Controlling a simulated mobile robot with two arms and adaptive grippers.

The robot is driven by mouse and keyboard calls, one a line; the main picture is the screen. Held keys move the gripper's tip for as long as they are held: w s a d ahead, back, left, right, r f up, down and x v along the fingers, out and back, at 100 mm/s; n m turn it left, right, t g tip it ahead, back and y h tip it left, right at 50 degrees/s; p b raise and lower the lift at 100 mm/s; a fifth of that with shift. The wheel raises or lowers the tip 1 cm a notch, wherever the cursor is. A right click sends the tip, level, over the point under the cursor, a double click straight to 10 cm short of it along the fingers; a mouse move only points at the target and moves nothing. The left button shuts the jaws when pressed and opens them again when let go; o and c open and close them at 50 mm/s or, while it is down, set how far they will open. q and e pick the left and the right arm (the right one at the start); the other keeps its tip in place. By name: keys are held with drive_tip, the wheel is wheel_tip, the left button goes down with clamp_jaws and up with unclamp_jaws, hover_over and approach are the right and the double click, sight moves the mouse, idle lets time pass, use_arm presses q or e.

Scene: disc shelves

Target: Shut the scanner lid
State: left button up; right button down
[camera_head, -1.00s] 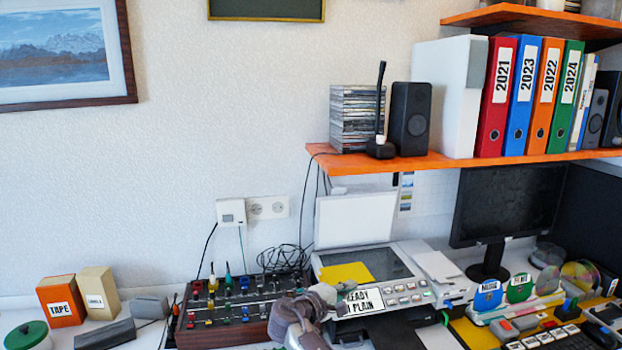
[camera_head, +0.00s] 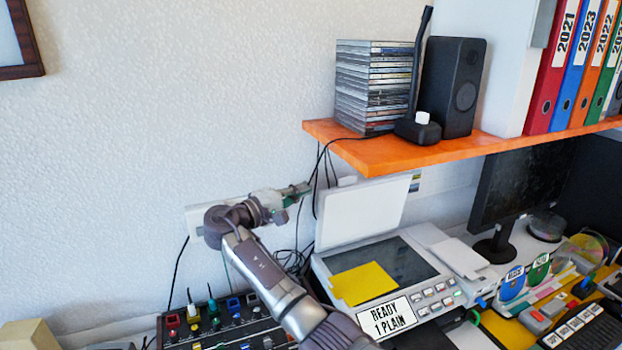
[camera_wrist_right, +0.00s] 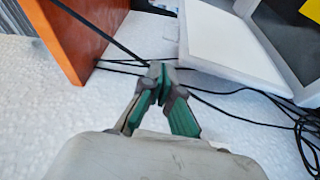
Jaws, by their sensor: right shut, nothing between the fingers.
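The scanner (camera_head: 425,305) stands on the desk, with a yellow sheet (camera_head: 363,283) on its dark glass (camera_head: 405,262). Its white lid (camera_head: 360,212) is raised, standing nearly upright at the back near the wall. The lid also shows in the right wrist view (camera_wrist_right: 225,42). My right gripper (camera_head: 305,187) is shut and empty, just left of the lid's upper left edge and below the shelf. In the right wrist view the gripper (camera_wrist_right: 160,75) points between the shelf edge and the lid, apart from both as far as I can tell. My left gripper is not in view.
An orange shelf (camera_head: 400,152) with a stack of disc cases (camera_head: 373,88) and a black speaker (camera_head: 452,88) hangs above the lid. Black cables (camera_wrist_right: 230,92) run along the wall by the gripper. A mixer (camera_head: 220,325) stands left of the scanner.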

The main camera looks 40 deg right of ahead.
drive_tip(key=d, duration=0.2)
drive_tip(key=d+p, duration=0.1)
drive_tip(key=d, duration=0.2)
drive_tip(key=d+p, duration=0.1)
drive_tip(key=d, duration=0.2)
drive_tip(key=shift+d+r, duration=0.2)
drive_tip(key=shift+r, duration=0.05)
drive_tip(key=shift+d+p, duration=0.3)
drive_tip(key=shift+d, duration=0.15)
drive_tip(key=shift+f, duration=0.1)
